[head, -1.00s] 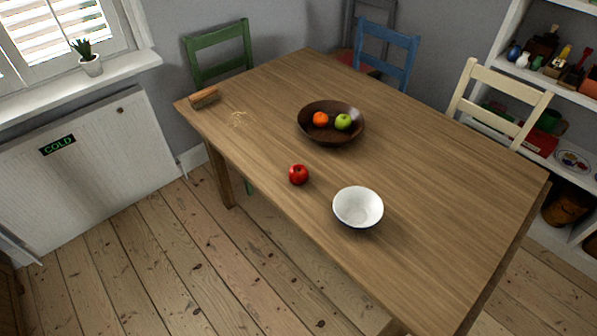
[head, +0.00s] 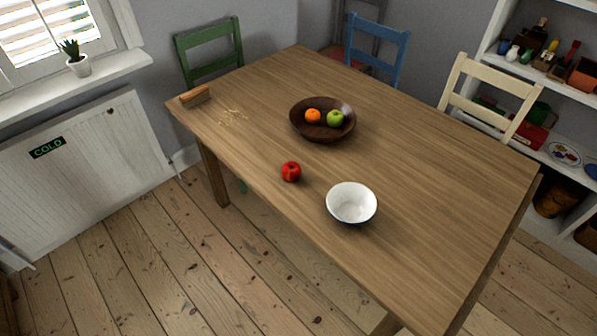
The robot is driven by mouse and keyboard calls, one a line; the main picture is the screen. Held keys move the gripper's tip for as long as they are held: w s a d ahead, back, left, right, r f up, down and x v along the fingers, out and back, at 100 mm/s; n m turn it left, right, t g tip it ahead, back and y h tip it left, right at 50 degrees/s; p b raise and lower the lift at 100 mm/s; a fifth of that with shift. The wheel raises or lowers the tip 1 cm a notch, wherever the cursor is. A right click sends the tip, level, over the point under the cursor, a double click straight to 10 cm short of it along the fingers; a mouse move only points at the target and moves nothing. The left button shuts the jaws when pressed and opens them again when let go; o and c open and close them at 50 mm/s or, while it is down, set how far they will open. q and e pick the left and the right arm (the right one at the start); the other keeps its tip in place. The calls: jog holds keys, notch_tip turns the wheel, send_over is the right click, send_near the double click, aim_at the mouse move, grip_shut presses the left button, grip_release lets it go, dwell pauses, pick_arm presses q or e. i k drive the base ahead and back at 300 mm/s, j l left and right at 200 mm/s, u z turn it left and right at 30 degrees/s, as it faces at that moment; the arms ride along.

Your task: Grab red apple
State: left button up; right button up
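A red apple (head: 291,171) sits on the wooden table (head: 420,200), close to its front left edge. It lies to the left of a white bowl (head: 351,204) and in front of a dark brown bowl (head: 324,134). The brown bowl holds an orange fruit (head: 313,116) and a green apple (head: 335,118). Nothing covers the red apple. Neither of my grippers shows in the head view.
A brush (head: 195,96) and some crumbs (head: 233,115) lie at the table's left end. Green (head: 209,50), blue (head: 377,45) and cream (head: 490,95) chairs stand along the far sides. The floorboards (head: 160,260) in front of the table are clear.

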aim_at(291, 170)
jog(key=z, duration=0.4)
jog(key=i+j+z, duration=0.1)
jog(key=z, duration=0.3)
jog(key=j+z, duration=0.2)
jog(key=z, duration=0.25)
jog(key=j+z, duration=0.15)
jog(key=z, duration=0.25)
jog(key=j+z, duration=0.2)
jog(key=j, duration=0.25)
jog(key=j+z, duration=0.15)
jog(key=j, duration=0.3)
jog(key=j+z, duration=0.2)
jog(key=j, duration=0.2)
jog(key=j+z, duration=0.2)
jog(key=j, duration=0.25)
jog(key=k+j+z, duration=0.15)
jog(key=j, duration=0.25)
jog(key=k+j+z, duration=0.2)
jog(key=j, duration=0.25)
jog(key=j+z, duration=0.2)
jog(key=j, duration=0.2)
